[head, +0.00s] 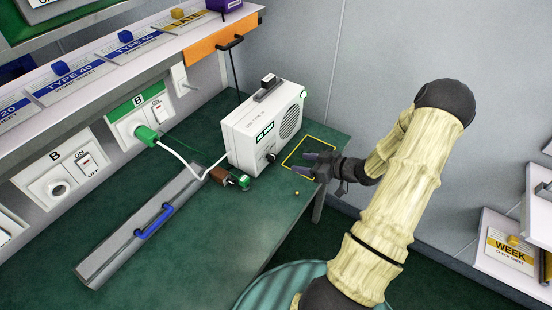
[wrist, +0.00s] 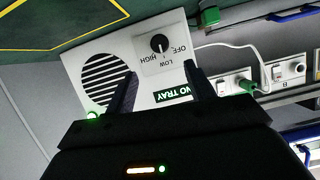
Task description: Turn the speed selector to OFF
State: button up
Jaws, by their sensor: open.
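The white boxy unit (head: 262,130) stands on the green bench, with a round grille and a green lamp on its right. Its speed selector (wrist: 158,43) is a black knob on a pale plate marked OFF, LOW and HIGH, upside down in the wrist view. The knob's light mark is too small for me to tell its setting. The selector also shows low on the unit's front in the head view (head: 271,157). My gripper (head: 303,163) is open and empty, right of the selector and apart from it. In the wrist view my fingers (wrist: 160,72) point toward the plate.
A yellow outlined square (head: 312,150) lies beside the unit. A green plug (head: 147,135) with a white cable sits in the wall socket. A brown and green part (head: 232,179) and a grey rail with a blue handle (head: 150,218) lie left.

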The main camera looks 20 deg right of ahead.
aim_at(275, 159)
jog(key=x, duration=1.2)
jog(key=shift+f+p, duration=0.1)
jog(key=shift+p, duration=0.2)
jog(key=c, duration=0.9)
jog(key=shift+d, duration=0.1)
jog(key=shift+c, duration=0.4)
